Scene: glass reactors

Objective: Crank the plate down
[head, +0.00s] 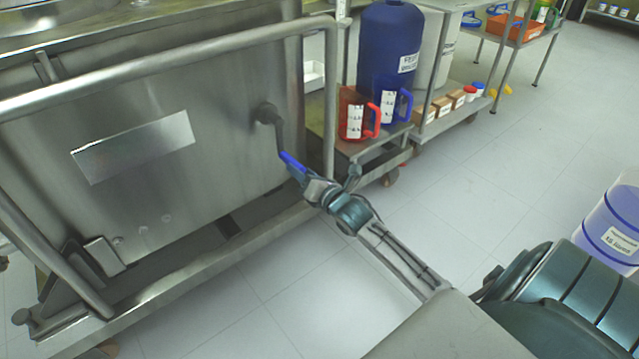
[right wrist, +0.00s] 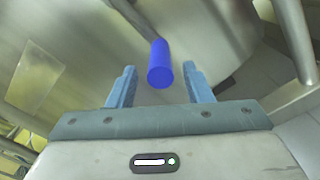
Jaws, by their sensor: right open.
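The crank (head: 267,114) is a dark arm on the front panel of a steel machine, with a blue handle (head: 291,161) at its lower end. In the right wrist view the blue handle (right wrist: 161,64) stands between my open right gripper's fingers, with a gap on each side. My right gripper (head: 300,176) is at the handle in the head view, its fingers partly hard to make out. In the right wrist view both fingertips (right wrist: 160,72) show clearly. No plate can be made out for certain. My left gripper is not in view.
A steel rail (head: 170,62) runs across the machine and bends down right of the crank. A low cart (head: 362,150) behind holds a red jug (head: 352,117), a blue jug (head: 391,105) and a big blue bottle (head: 388,50). A blue-and-white container (head: 612,222) stands at right. Floor between is clear.

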